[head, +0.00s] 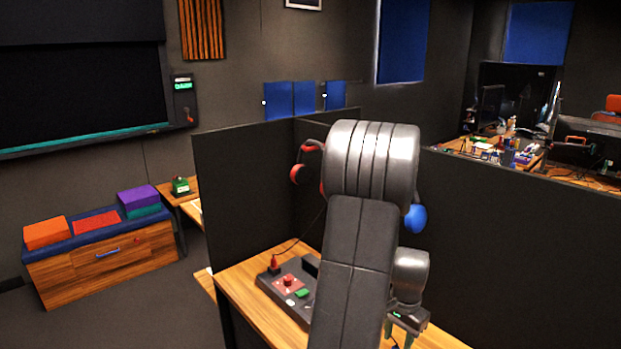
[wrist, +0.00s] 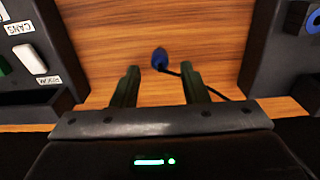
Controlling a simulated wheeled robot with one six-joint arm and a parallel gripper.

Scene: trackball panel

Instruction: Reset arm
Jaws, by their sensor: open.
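My gripper (wrist: 160,69) is open in the wrist view, its two dark fingers apart with nothing held between them. In the head view my gripper (head: 403,337) hangs low at the right of my arm, over the wooden desk, partly cut by the frame's bottom edge. My arm is bent, with its large grey joint high in the middle of the picture. A dark control panel (head: 268,284) with a red knob and a green button lies on the desk left of my arm, which hides part of it.
In the wrist view a blue plug (wrist: 160,57) on a black cable lies on the wooden desk (wrist: 215,30) beyond my fingertips. A labelled dark panel (wrist: 62,50) is at left, another dark unit (wrist: 285,60) at right. Dark partitions (head: 245,190) stand behind the desk.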

